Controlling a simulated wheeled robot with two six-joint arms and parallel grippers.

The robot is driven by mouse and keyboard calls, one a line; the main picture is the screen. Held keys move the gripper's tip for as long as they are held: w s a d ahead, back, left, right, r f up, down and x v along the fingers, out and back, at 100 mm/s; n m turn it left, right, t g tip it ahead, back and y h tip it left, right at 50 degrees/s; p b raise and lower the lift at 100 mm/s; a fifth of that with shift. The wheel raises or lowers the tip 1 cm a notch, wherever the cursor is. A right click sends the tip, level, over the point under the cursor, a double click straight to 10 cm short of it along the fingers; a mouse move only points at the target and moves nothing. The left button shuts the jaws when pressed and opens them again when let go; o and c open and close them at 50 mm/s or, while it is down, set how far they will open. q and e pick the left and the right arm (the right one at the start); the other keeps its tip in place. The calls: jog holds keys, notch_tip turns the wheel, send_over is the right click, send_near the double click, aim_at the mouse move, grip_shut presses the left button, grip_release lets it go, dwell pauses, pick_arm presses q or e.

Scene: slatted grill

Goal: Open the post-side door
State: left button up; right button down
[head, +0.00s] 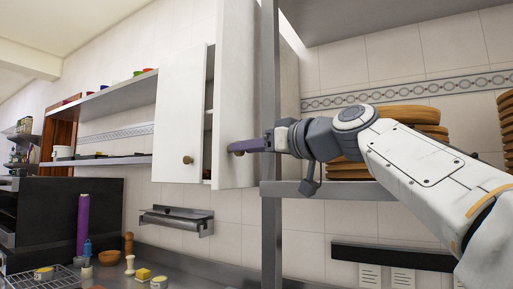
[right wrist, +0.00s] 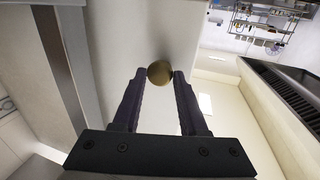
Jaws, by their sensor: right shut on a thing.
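The post-side door (head: 234,85) is the white right-hand door of the wall cabinet, beside the steel post (head: 269,215). It stands swung part-way out, with a dark gap between it and the left door. My right gripper (head: 240,147) is at its round brass knob (right wrist: 159,73). In the right wrist view, the two dark fingers of my right gripper (right wrist: 159,80) close on either side of the knob, against the pale door face (right wrist: 165,25). My left gripper is out of view.
The steel post and a shelf (head: 340,190) stand close to the right of the door, under my right arm. Stacked wooden boards (head: 410,114) sit on that shelf. A steel wall rack (head: 177,219) hangs below the cabinet. A long open shelf (head: 110,100) runs to the left.

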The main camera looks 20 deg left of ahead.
jog(key=shift+w+d+t, duration=0.35)
jog(key=shift+w+t, duration=0.05)
jog(key=shift+w, duration=0.3)
jog(key=c, duration=0.8)
grip_release()
jog(key=o, duration=0.4)
jog(key=shift+w+f, duration=0.15)
jog(key=shift+w, duration=0.05)
jog(key=shift+c, duration=0.2)
jog(key=shift+s, duration=0.15)
jog(key=shift+s, duration=0.15)
jog(key=b+v, duration=0.4)
jog(key=v, duration=0.6)
jog(key=shift+d, duration=0.2)
